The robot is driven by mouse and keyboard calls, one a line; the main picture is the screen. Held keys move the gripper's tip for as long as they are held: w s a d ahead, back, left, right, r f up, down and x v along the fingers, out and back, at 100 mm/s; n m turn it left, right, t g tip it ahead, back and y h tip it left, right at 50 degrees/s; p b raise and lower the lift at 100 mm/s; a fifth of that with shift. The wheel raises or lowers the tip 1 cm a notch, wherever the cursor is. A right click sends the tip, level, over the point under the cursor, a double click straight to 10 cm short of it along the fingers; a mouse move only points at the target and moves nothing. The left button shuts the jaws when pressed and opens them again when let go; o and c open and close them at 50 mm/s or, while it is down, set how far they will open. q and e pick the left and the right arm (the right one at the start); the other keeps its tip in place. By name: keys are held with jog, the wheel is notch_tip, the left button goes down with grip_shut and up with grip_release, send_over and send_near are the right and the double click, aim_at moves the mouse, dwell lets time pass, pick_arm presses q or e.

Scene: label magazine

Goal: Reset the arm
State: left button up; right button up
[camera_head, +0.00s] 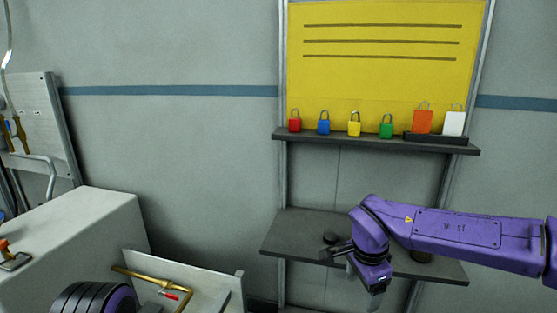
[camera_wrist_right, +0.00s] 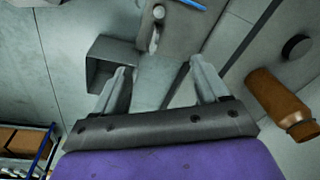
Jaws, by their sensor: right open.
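My right arm, purple, reaches in from the right in the head view. Its gripper (camera_head: 374,290) points down in front of the lower shelf (camera_head: 290,232). In the right wrist view the two grey fingers (camera_wrist_right: 162,78) stand apart with nothing between them; the gripper is open and empty. My left gripper is not in view; a dark ribbed, purple-edged part at the bottom left looks like my left arm.
A brown bottle (camera_wrist_right: 278,98) and dark disc (camera_wrist_right: 297,46) lie right of the fingers. A grey cabinet (camera_head: 75,235) stands left.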

jog(key=s+d+f+n+t+h+p, duration=0.1)
jog(key=s+d+f+t+h, duration=0.15)
jog(key=f, duration=0.65)
jog(key=s+d+f+t+h+p, duration=0.1)
jog(key=s+d+f+t+h, duration=0.2)
jog(key=f, duration=0.7)
jog(key=s+d+f+n+g+y+p, duration=0.1)
jog(key=s+d+f+n, duration=0.1)
jog(key=s, duration=0.6)
jog(key=s+d+f+n+g+y+p, duration=0.1)
jog(key=s+d+f+n, duration=0.1)
jog(key=s, duration=0.7)
jog(key=s+d+f+n+g+y+p, duration=0.1)
jog(key=s+d+f+n, duration=0.1)
jog(key=s, duration=0.7)
notch_tip(320, 180, down, 2)
jog(key=shift+d+f+n+g, duration=0.2)
jog(key=shift+n+g, duration=0.15)
jog(key=shift+n, duration=0.25)
